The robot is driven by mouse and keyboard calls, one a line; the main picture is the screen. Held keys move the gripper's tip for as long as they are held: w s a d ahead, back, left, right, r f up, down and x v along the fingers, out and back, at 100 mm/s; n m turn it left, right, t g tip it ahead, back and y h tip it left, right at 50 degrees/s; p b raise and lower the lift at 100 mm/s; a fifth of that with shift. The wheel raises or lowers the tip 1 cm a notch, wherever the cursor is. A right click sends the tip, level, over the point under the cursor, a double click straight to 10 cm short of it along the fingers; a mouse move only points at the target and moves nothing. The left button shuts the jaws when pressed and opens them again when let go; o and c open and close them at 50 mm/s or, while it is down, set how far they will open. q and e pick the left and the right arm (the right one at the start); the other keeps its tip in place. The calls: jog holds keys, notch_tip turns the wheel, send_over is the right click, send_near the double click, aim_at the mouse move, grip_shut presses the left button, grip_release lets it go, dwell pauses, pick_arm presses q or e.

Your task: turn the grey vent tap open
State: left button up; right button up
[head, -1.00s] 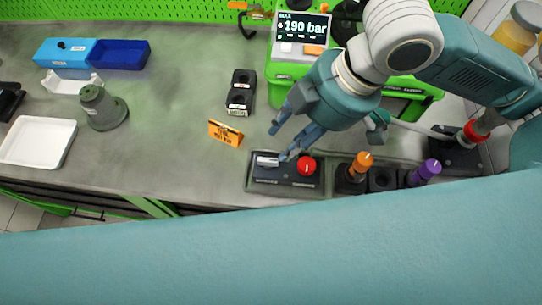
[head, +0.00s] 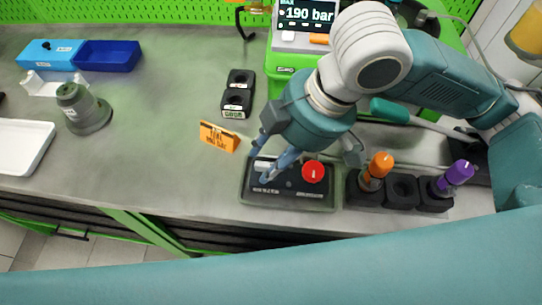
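The grey vent tap (head: 262,166) is a small light grey handle at the left end of a dark panel (head: 290,197) near the bench's front edge. It lies roughly crosswise in the head view, partly hidden by a finger. My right gripper (head: 260,166) reaches down over it from the upper right. Its two bluish fingers are apart, one behind the tap and one in front. I cannot tell whether they touch it. My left gripper is not in view.
A red knob (head: 313,171) sits just right of the tap on the same panel. Orange (head: 381,164) and purple (head: 459,172) handles stand further right. An orange sign (head: 219,136) and a black two-socket block (head: 237,94) stand behind.

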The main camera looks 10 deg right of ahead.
grip_shut()
